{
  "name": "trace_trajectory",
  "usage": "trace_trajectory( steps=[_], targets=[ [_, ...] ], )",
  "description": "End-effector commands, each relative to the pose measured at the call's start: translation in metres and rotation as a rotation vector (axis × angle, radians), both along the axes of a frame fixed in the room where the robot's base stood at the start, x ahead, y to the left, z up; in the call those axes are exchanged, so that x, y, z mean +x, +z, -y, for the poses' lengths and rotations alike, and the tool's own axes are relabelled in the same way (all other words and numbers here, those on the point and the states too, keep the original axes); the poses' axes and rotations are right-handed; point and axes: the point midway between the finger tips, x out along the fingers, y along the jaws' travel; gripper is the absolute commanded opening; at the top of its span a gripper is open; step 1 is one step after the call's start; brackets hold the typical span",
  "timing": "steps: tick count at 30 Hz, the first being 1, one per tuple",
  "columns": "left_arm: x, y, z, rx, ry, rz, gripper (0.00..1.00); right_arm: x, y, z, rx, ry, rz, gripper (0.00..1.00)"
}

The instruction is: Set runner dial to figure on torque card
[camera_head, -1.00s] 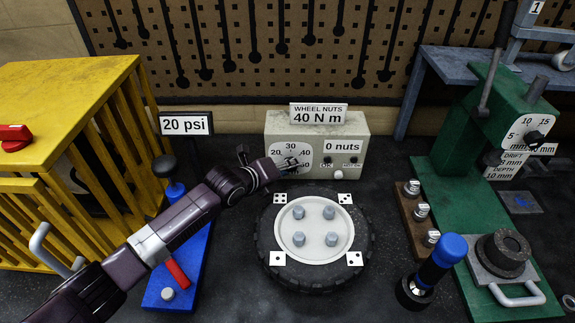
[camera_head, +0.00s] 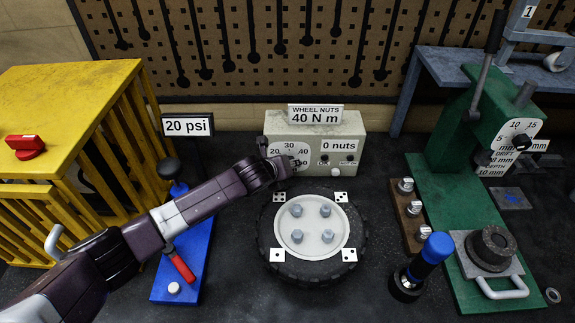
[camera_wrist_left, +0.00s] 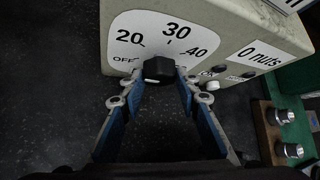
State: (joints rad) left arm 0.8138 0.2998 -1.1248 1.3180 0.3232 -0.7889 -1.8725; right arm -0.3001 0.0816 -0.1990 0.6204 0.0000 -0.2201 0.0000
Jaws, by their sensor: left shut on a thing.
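The cream runner box (camera_head: 350,143) stands behind the wheel (camera_head: 262,235). The torque card (camera_head: 314,114) on top of it reads WHEEL NUTS 40 N m. In the left wrist view, the dial scale (camera_wrist_left: 172,28) shows OFF, 20, 30 and 40 around a black dial knob (camera_wrist_left: 158,69). My left gripper (camera_wrist_left: 159,78) is shut on the knob, with a blue-lined finger on each side. I cannot tell which figure the knob points at. In the head view my left gripper (camera_head: 290,163) covers the knob and part of the scale. My right gripper is not in view.
The box's "0 nuts" display (camera_head: 342,146) has small buttons below it. A blue stand with a red lever (camera_head: 180,266) lies under my left arm. A yellow cage (camera_head: 75,90) is at left. A green press (camera_head: 490,120) and blue-topped tool (camera_head: 436,248) are at right.

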Motion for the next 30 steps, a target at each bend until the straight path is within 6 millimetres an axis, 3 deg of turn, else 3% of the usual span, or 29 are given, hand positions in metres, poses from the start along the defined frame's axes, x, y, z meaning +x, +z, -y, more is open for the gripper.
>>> trace_trajectory(
  steps=[4,5,9,20,30],
  targets=[
    [-0.001,-0.002,0.0,0.001,0.0,-0.003,0.06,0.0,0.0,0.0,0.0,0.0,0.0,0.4],
    [-0.001,-0.002,0.0,0.001,0.0,-0.003,0.32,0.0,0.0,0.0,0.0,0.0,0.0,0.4],
    [-0.001,-0.002,0.0,0.001,0.0,-0.002,0.48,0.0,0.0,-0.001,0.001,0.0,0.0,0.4],
    [-0.002,0.001,-0.001,-0.001,-0.001,-0.001,0.48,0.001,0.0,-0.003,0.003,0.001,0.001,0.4],
    [-0.032,0.029,-0.014,-0.001,-0.003,0.001,0.48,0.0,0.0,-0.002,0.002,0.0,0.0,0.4]
  ],
)
